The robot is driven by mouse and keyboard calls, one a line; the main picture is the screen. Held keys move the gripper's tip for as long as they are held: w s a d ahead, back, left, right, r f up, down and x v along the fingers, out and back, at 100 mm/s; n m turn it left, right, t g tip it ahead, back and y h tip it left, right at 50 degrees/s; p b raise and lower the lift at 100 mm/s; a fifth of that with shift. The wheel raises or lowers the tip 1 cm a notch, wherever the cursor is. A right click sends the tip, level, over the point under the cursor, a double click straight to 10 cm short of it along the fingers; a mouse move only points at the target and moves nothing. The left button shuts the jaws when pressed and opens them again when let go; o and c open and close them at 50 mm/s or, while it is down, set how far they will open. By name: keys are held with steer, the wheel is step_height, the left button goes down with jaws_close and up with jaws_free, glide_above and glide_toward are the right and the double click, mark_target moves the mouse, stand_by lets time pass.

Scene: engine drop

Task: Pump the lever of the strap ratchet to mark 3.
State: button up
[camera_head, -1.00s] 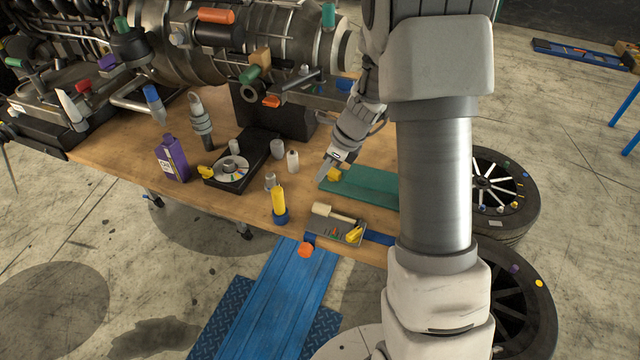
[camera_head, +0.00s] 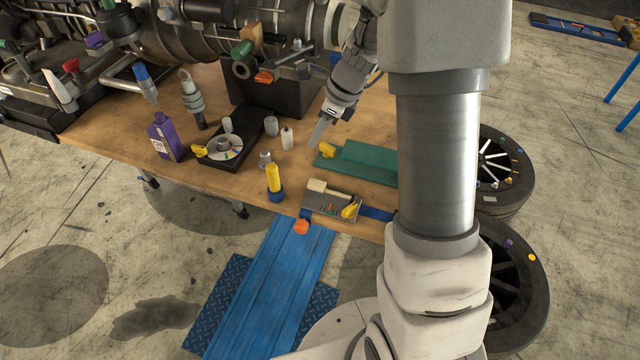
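What looks like the strap ratchet is a small grey unit (camera_head: 322,206) at the table's front edge, with a blue strap (camera_head: 375,213) running right from it. A cream-headed lever (camera_head: 318,186) lies across its top, pointing right, and a yellow piece (camera_head: 350,211) sits at its right end. Small coloured marks are on the unit, too small to read. My gripper (camera_head: 317,134) is above the table behind the ratchet, apart from it and from the lever. It points down and left, and holds nothing that I can see. Its finger gap cannot be made out.
A yellow-and-blue cylinder (camera_head: 274,181) stands left of the ratchet.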

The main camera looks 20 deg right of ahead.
mark_target(317, 182)
steer(key=o, duration=0.5)
steer(key=n, duration=0.1)
steer(key=n+b, duration=0.1)
steer(key=n, duration=0.1)
steer(key=a+n+g+b, duration=0.1)
steer(key=shift+w+f+n, duration=0.2)
steer(key=shift+f+n, duration=0.1)
steer(key=shift+n, duration=0.1)
steer(key=shift+c, duration=0.2)
steer(key=shift+o, duration=1.3)
steer(key=n+b, duration=0.2)
steer(key=n, duration=0.1)
steer(key=shift+a+h, duration=0.15)
steer(key=shift+h, duration=0.25)
steer(key=shift+o, duration=1.1)
steer(key=n+b, duration=0.1)
steer(key=n, duration=0.2)
steer(key=shift+r+g+h, duration=0.2)
steer(key=shift+g+h, duration=0.2)
steer(key=f+n, duration=0.2)
steer(key=f, duration=0.3)
steer(key=f+n+h+b, duration=0.1)
steer(key=f+n, duration=0.1)
steer(key=f, duration=0.3)
steer(key=d+f+n+h+b, duration=0.1)
steer(key=f+n, duration=0.1)
steer(key=f, duration=0.3)
steer(key=shift+s+f+n+g, duration=0.1)
steer(key=shift+f+n+g, duration=0.2)
steer(key=shift+g, duration=0.1)
